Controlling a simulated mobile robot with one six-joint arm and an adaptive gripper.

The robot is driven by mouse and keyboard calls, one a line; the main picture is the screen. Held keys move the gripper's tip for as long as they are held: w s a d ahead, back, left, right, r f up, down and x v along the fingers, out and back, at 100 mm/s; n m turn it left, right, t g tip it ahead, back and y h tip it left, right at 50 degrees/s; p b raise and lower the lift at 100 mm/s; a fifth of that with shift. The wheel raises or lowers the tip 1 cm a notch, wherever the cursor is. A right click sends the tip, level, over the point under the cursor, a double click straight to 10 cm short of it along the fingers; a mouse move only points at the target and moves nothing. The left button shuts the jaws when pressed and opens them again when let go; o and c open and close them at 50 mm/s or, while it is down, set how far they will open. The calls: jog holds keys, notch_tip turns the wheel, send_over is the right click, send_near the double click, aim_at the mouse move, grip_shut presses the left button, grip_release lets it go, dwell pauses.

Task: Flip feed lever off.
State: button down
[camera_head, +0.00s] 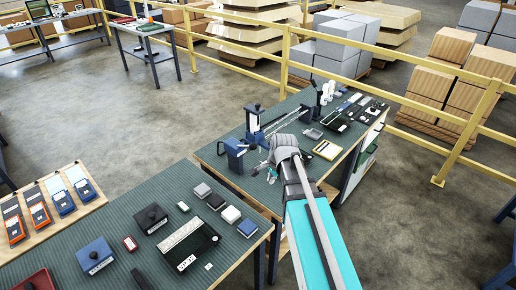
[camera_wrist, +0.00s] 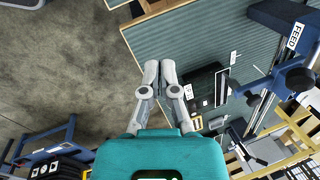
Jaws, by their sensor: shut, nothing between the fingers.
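A blue fixture (camera_wrist: 275,14) with a white FEED label (camera_wrist: 294,36) is at the upper right of the wrist view. A dark round knob (camera_wrist: 299,78) is beside it; I cannot tell whether it belongs to the feed lever or which way the lever is set. In the head view a blue device (camera_head: 235,152) stands at the near left of the far bench, partly next to my arm. My gripper (camera_wrist: 160,68) is shut and empty, apart from the labelled fixture, which is to its right in the wrist view. In the head view my gripper (camera_head: 271,170) is near the blue device.
The far bench (camera_head: 213,155) also holds a yellow-edged panel (camera_head: 327,150), dark trays and a blue upright post (camera_head: 252,118). A nearer bench (camera_head: 50,262) holds small blocks and boxes. A yellow railing (camera_head: 400,98) runs behind. Open floor (camera_head: 130,110) is at left.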

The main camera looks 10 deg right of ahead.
jog(key=w+d+r+m+t+p, duration=0.1)
jog(key=w+r+m+p, duration=0.1)
jog(key=w+m, duration=0.4)
jog(key=w+d+r+m+t+y+p, duration=0.1)
jog(key=w+d+r+m, duration=0.1)
jog(key=w+m, duration=0.3)
jog(key=shift+w+d+r+m+p, duration=0.3)
jog(key=shift+r+m, duration=0.45)
jog(key=shift+m, duration=0.55)
jog(key=shift+f, duration=0.15)
jog(key=b+x, duration=0.9)
jog(key=x, duration=0.1)
jog(key=shift+w+a+r+p, duration=0.55)
jog(key=shift+a+r+p, duration=0.05)
jog(key=shift+r+p, duration=0.2)
jog(key=shift+w+a+r+p, duration=0.55)
jog(key=shift+a+r+p, duration=0.1)
jog(key=shift+r, duration=0.15)
